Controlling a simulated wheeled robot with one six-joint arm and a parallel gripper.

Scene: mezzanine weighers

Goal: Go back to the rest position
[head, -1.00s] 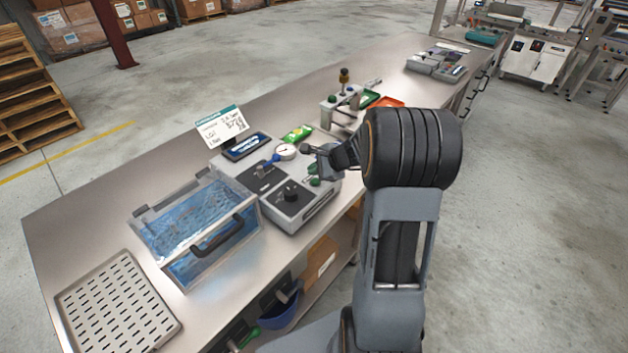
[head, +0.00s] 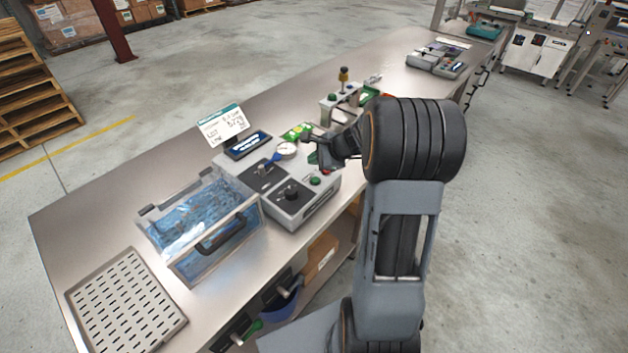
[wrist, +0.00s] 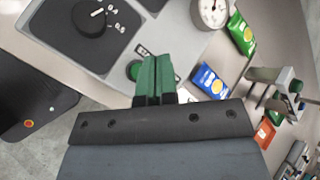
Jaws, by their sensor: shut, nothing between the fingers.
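My gripper (wrist: 153,80) is shut and empty, its green fingertips pressed together in the wrist view. In the head view my gripper (head: 312,148) shows small and partly hidden by my own wrist, above the right rear part of a grey control box. The control box (head: 300,212) has a black knob (head: 291,193) and a green button (head: 316,181). In the wrist view the fingertips overlap the green button (wrist: 134,70) in the picture; I cannot tell the height between them.
A clear blue-tinted bin (head: 205,228) with a black handle and a slotted tray (head: 128,305) stand left on the bench. A sign (head: 222,124), a dial gauge (head: 287,150) and a small fixture stand (head: 340,108) are farther back. Open floor (head: 540,230) lies right.

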